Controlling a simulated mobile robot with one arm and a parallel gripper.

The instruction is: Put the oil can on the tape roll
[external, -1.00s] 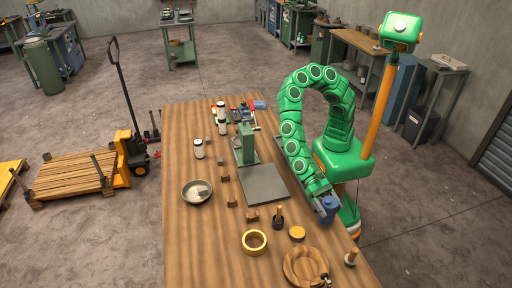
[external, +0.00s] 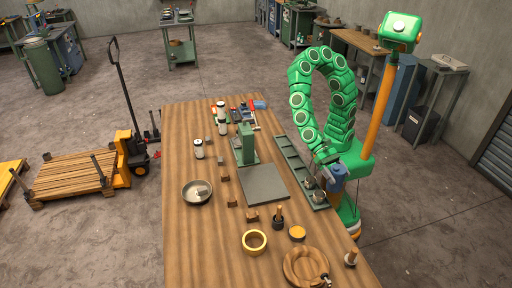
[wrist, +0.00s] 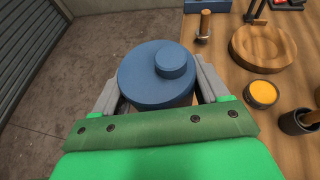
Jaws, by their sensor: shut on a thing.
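My gripper (external: 333,162) is shut on the blue oil can (external: 337,177) at the right edge of the workbench. In the wrist view the can's round blue top and small cap (wrist: 174,62) show between the two grey fingers of my gripper (wrist: 157,88). The can looks upright and raised. The tape roll (external: 254,250), a yellow ring with an open centre, lies flat on the bench in the external view, to the left of and nearer the camera than my gripper. I do not see the tape roll in the wrist view.
A green compartment tray (external: 290,160) with small metal items lies along the bench's right edge. A round yellow-topped tin (external: 298,232), a dark pot with a wooden handle (external: 277,222) and a wooden ring (external: 288,265) stand near the tape roll. A green press (external: 246,145) stands mid-bench.

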